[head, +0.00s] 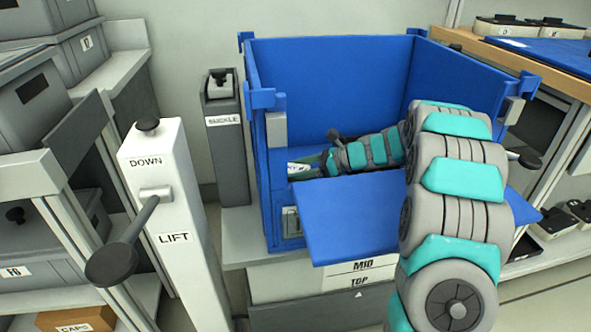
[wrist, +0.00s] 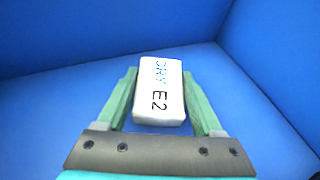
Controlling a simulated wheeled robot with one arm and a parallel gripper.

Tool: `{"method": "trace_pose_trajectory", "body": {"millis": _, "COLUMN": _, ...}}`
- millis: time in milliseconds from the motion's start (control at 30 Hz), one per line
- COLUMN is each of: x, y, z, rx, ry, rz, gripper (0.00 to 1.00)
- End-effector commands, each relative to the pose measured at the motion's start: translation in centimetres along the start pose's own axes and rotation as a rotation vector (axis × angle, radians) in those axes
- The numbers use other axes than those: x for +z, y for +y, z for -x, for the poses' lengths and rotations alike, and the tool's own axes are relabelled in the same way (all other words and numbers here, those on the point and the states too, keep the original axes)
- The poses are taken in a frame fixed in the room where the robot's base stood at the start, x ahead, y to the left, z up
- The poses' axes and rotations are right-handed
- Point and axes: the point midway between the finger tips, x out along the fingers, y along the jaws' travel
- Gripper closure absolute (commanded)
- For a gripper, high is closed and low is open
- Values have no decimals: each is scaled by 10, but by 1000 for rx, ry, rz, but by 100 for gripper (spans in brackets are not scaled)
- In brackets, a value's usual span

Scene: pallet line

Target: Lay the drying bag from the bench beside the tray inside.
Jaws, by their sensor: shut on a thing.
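The drying bag (wrist: 158,95) is a small white block-shaped bag marked "DRY E2" in the wrist view. My gripper (wrist: 159,78) is shut on it, with one green finger on each side. In the head view my gripper (head: 308,166) reaches low into the blue crate (head: 320,75), and the white bag (head: 297,169) shows at its tip near the left wall. Blue surfaces surround the bag in the wrist view. I cannot tell whether it touches the floor of the crate. No tray inside shows; my arm and the front flap hide part of the interior.
The crate's front flap (head: 355,215) is folded down towards me. A white lift post (head: 170,215) with a lever and a grey "BUCKLE" post (head: 226,140) stand to the left. A wooden-edged bench (head: 515,62) is at right, and grey bins (head: 35,100) are at left.

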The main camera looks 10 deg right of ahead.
Motion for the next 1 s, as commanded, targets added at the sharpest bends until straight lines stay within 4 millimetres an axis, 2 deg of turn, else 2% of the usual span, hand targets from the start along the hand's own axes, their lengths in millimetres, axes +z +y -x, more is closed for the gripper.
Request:
{"method": "trace_pose_trajectory", "body": {"millis": 67, "x": -2, "y": 0, "z": -1, "rx": 1, "ry": -1, "rz": -1, "gripper": 87}}
{"method": "trace_pose_trajectory", "body": {"millis": 100, "x": -2, "y": 0, "z": -1, "rx": 0, "ry": 0, "rz": -1, "gripper": 29}}
{"method": "trace_pose_trajectory", "body": {"millis": 333, "x": -2, "y": 0, "z": -1, "rx": 0, "ry": 0, "rz": 0, "gripper": 3}}
{"method": "trace_pose_trajectory", "body": {"millis": 667, "x": 1, "y": 0, "z": 1, "rx": -1, "ry": 1, "rz": 1, "gripper": 2}}
{"method": "trace_pose_trajectory", "body": {"millis": 767, "x": 2, "y": -1, "z": 12, "rx": -3, "ry": 1, "rz": 1, "gripper": 2}}
{"method": "trace_pose_trajectory", "body": {"millis": 1000, "x": 2, "y": -1, "z": 52, "rx": -2, "ry": -1, "rz": 1, "gripper": 2}}
